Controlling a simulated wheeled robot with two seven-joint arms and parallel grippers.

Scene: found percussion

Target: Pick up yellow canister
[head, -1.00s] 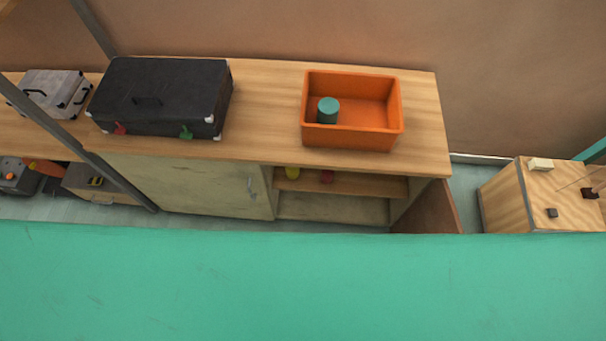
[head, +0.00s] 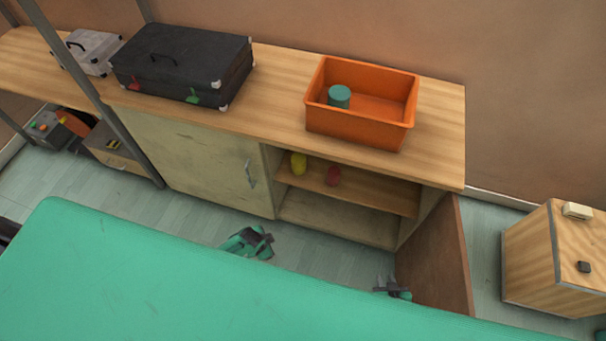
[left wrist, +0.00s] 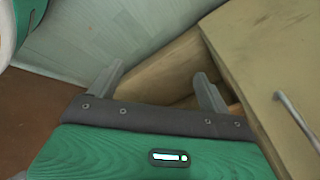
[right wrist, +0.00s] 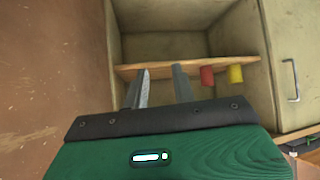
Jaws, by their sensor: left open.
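The yellow canister (head: 299,163) stands on the inner shelf of the open cabinet, near its left side. In the right wrist view the yellow canister (right wrist: 235,74) is right of the fingers, beyond a red one. My right gripper (head: 393,290) is low in front of the cabinet's right side, apart from the canister. Its fingers (right wrist: 160,78) are part-way apart with nothing between them. My left gripper (head: 250,242) is low in front of the cabinet's shut door, open and empty; its spread fingers show in the left wrist view (left wrist: 160,85).
A red canister (head: 333,176) stands beside the yellow one on the shelf (head: 380,192). An open brown door (head: 440,258) swings out at the cabinet's right. On top are an orange bin (head: 360,125) holding a teal canister (head: 340,96) and a black case (head: 185,65).

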